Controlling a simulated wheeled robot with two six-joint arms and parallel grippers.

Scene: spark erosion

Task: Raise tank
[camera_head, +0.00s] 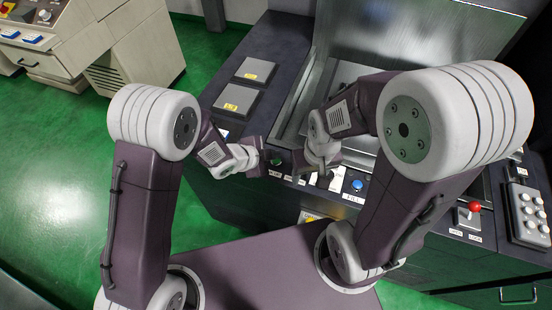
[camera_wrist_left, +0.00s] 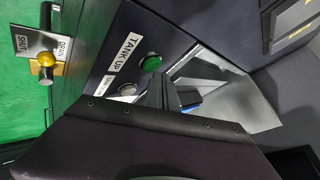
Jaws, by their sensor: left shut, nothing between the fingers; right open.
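The green button (camera_head: 276,162) sits on the dark machine's front panel. In the left wrist view the green button (camera_wrist_left: 152,62) is round in a metal ring, beside a white "TANK UP" label (camera_wrist_left: 125,48). My left gripper (camera_head: 266,161) is shut and empty, close beside the green button in the head view. In the left wrist view its dark fingertips (camera_wrist_left: 163,92) are just below the button; I cannot tell whether they touch the panel. My right gripper (camera_head: 325,174) is open over the panel, left of the blue button (camera_head: 357,185).
A silver button (camera_wrist_left: 127,89) lies beside the green one. A red-knobbed lever (camera_head: 474,207) and a keypad (camera_head: 527,213) are at the right. Green floor is clear at left.

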